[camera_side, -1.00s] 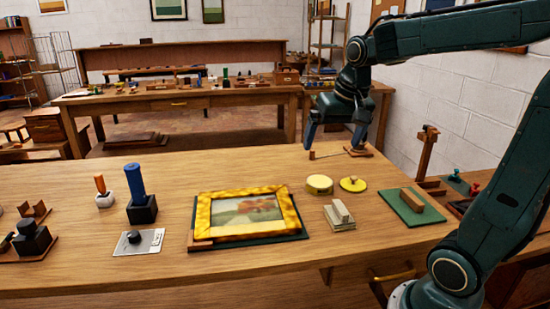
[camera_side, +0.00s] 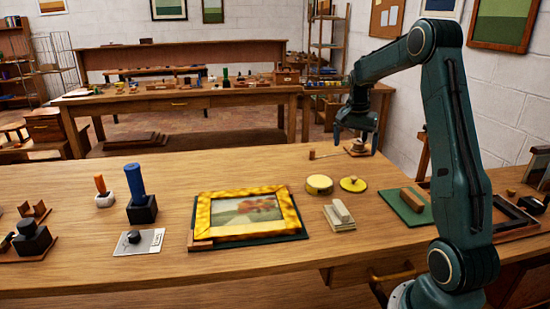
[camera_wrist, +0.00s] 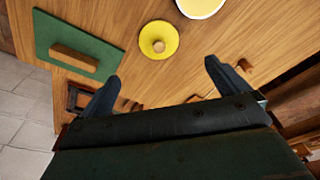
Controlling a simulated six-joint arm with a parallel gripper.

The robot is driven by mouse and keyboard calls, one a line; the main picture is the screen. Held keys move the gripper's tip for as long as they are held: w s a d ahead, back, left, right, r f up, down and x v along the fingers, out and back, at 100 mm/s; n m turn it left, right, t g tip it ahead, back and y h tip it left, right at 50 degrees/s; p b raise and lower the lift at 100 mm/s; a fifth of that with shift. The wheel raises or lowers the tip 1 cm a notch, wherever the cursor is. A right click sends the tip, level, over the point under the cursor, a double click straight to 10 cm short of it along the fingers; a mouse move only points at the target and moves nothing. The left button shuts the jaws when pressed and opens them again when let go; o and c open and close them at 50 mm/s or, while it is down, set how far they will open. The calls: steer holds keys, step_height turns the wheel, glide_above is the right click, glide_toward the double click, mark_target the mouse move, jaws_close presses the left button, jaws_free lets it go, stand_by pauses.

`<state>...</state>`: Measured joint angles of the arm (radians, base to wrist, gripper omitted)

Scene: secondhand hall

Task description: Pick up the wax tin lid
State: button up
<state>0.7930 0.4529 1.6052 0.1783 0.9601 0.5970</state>
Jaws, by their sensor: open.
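The wax tin lid (camera_side: 352,184) is a flat yellow disc with a small knob on top. It lies on the wooden table just right of the round yellow tin (camera_side: 319,184). In the wrist view the lid (camera_wrist: 168,32) lies ahead of my gripper (camera_wrist: 162,73), roughly between the lines of its two fingers, with its tan knob facing up. The tin (camera_wrist: 200,6) is cut by the top edge there. In the side view my gripper (camera_side: 356,139) is above the table, behind the lid. Its fingers are apart, with nothing between them.
A green board with a wooden block (camera_side: 411,200) lies right of the lid. A stack of pale blocks (camera_side: 340,215) is in front. The gold-framed picture (camera_side: 203,215) lies to the left. A small wooden base (camera_side: 360,152) stands behind, near my gripper.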

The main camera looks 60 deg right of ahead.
steer(key=shift+s+d+f, duration=0.15)
steer(key=shift+d+f, duration=0.15)
steer(key=shift+d, duration=0.15)
glide_above(354, 177)
steer(key=a, duration=0.1)
step_height(354, 177, down, 8)
steer(key=shift+f, duration=0.25)
steer(key=shift+f, duration=0.15)
steer(key=shift+d+f, duration=0.2)
steer(key=shift+f, duration=0.6)
steer(key=shift+d+f, duration=0.15)
steer(key=shift+f, duration=0.65)
steer(key=shift+d+f, duration=0.2)
steer(key=shift+f, duration=0.6)
steer(key=c, duration=0.9)
